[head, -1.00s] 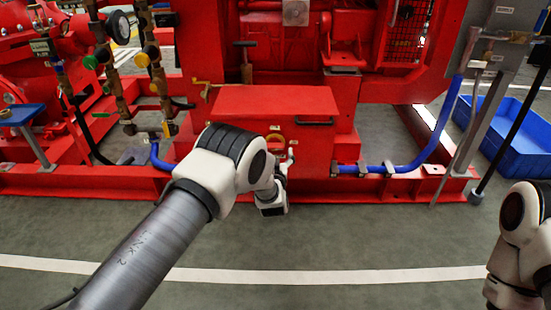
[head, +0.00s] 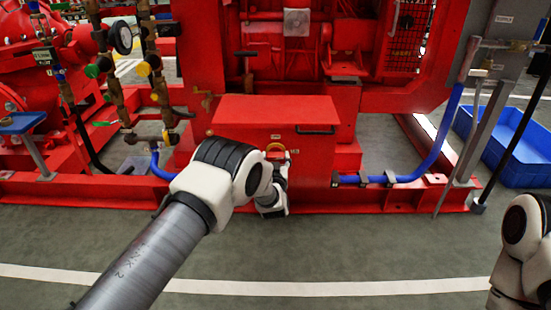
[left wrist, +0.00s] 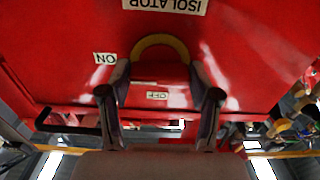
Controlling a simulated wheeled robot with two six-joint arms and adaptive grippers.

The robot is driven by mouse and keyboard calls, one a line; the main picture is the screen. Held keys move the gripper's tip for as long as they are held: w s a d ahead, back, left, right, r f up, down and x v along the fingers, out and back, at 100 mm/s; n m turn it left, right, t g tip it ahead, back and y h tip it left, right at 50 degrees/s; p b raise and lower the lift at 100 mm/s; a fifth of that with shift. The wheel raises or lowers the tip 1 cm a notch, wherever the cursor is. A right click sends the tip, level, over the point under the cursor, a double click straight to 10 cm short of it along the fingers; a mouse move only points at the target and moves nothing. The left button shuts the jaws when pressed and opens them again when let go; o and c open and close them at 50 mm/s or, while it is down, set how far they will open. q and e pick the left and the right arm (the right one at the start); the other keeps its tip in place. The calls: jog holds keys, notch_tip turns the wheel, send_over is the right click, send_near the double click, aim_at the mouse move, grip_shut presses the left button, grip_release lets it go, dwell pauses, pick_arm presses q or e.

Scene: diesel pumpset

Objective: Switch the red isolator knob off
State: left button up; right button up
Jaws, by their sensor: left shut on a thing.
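The red isolator knob (left wrist: 160,73) sits on a red panel, in front of a yellow ring (left wrist: 159,43). The left wrist view is upside down and shows an ISOLATOR label (left wrist: 166,5), an ON label (left wrist: 105,58) and an OFF label (left wrist: 157,95). My left gripper (left wrist: 159,80) has one finger on each side of the knob and is shut on it. The knob's exact angle is hard to tell.
The red box (head: 245,130) has a dark handle at its upper right. Blue hoses (head: 441,150) run low on both sides. A blue crate (head: 525,160) stands at the right. The floor in front is clear. My right arm shows at the right edge.

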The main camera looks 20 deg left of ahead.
pick_arm(q)
jog(key=n+p, duration=0.2)
jog(key=n, duration=0.2)
jog(key=shift+r, duration=0.1)
jog(key=n+p, duration=0.2)
jog(key=n, duration=0.2)
jog(key=n+p, duration=0.1)
jog(key=n, duration=0.4)
jog(key=shift+p, duration=0.4)
jog(key=shift+n+p, duration=0.55)
jog(key=shift+n, duration=1.45)
jog(key=o, duration=1.1)
jog(key=shift+o, duration=0.2)
